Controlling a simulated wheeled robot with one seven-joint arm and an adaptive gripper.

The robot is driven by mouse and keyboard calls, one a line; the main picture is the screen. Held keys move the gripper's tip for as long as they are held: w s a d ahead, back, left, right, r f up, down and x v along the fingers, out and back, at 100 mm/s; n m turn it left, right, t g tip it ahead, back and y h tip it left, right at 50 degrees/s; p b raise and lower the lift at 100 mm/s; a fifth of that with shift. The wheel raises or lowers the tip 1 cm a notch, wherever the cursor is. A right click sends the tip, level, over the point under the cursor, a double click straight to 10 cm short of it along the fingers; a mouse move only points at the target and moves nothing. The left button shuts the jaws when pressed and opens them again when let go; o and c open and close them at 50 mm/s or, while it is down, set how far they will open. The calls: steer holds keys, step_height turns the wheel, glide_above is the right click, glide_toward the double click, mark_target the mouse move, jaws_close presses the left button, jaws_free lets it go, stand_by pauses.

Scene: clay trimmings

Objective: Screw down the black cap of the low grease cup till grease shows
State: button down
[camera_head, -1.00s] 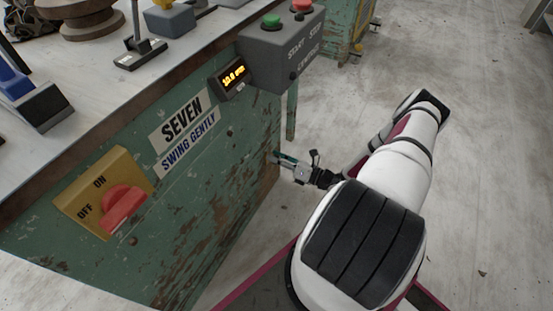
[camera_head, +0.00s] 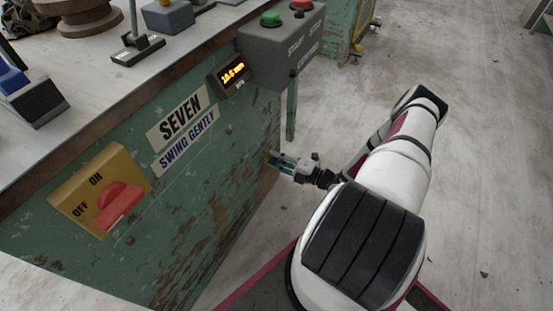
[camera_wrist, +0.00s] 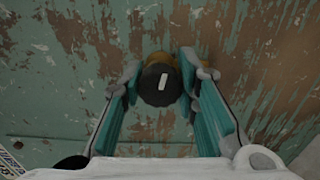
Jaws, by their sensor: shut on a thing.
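The black cap (camera_wrist: 161,84) of the low grease cup is round and carries a short white mark, close to upright in the wrist view. A brass-coloured part (camera_wrist: 158,57) shows behind its upper edge, against the worn green panel. My gripper (camera_wrist: 165,78) has its two teal-lined fingers on the left and right sides of the cap, shut on it. In the head view my gripper (camera_head: 286,163) is low against the right end of the green bench side. The cap is too small and covered to make out there.
The green bench side (camera_head: 215,215) has peeling paint and bears a yellow plate with a red ON/OFF switch (camera_head: 118,206), left of my gripper. Above are a small lit display (camera_head: 232,72) and a grey START/STOP box (camera_head: 283,45). The floor to the right is open.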

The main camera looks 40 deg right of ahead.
steer(key=shift+m, duration=0.6)
steer(key=c, duration=1.2)
jaws_free()
steer(key=v, duration=1.2)
steer(key=shift+s+d, duration=0.1)
